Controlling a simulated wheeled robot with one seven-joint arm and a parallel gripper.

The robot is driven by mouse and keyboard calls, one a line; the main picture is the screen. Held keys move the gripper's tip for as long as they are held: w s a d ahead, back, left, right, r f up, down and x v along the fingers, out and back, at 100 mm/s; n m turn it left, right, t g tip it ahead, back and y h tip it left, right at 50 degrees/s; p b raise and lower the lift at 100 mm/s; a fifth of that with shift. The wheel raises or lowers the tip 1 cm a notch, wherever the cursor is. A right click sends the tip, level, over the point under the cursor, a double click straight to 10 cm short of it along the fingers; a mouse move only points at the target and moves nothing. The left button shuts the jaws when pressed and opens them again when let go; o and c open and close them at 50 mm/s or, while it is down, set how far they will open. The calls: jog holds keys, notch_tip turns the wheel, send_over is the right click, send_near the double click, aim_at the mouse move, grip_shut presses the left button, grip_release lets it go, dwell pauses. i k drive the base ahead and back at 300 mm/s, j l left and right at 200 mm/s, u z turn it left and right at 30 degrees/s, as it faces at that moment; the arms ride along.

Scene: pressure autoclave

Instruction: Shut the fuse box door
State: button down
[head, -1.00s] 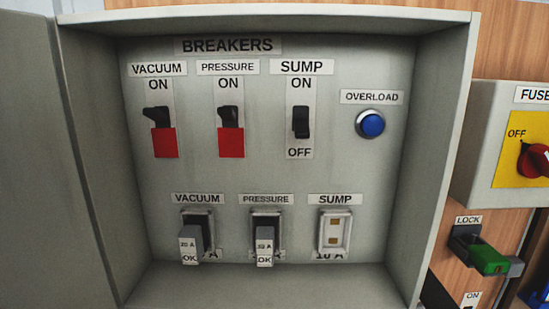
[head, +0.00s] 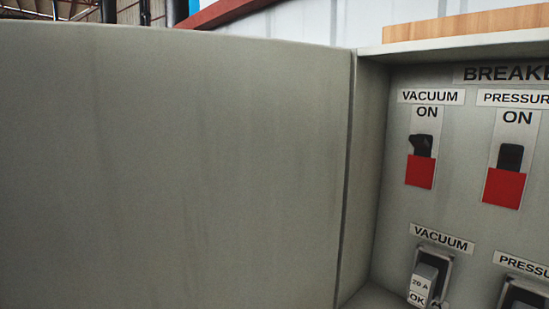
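The fuse box door (head: 180,165) is a plain grey panel that fills the left and middle of the head view. It stands open, swung out to the left of the box. Its hinge side meets the left wall of the fuse box (head: 369,170) along an upright edge. The open box shows the vacuum breaker (head: 421,145) and the pressure breaker (head: 510,157), both under ON labels with red below. Under the vacuum label, a 20 A fuse marked OK (head: 423,285) sits in its holder. No handle is visible on the door. My gripper is not in view.
A wooden board (head: 470,22) shows above the box, with a white corrugated wall (head: 350,18) behind. A red beam (head: 225,12) crosses behind the door's top edge. The right part of the box is out of frame.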

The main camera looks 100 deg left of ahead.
aim_at(145, 167)
jog(key=i+u, duration=0.15)
jog(key=u, duration=0.2)
jog(key=i+l+u, duration=0.1)
jog(key=u, duration=0.3)
jog(key=i+l+u, duration=0.15)
jog(key=u, duration=0.2)
jog(key=i+l+u, duration=0.2)
jog(key=l+u, duration=0.15)
jog(key=u, duration=0.15)
jog(key=i+l+u, duration=0.1)
jog(key=l+u, duration=1.05)
jog(key=u, duration=2.05)
jog(key=i+l+u, duration=0.1)
jog(key=u, duration=0.2)
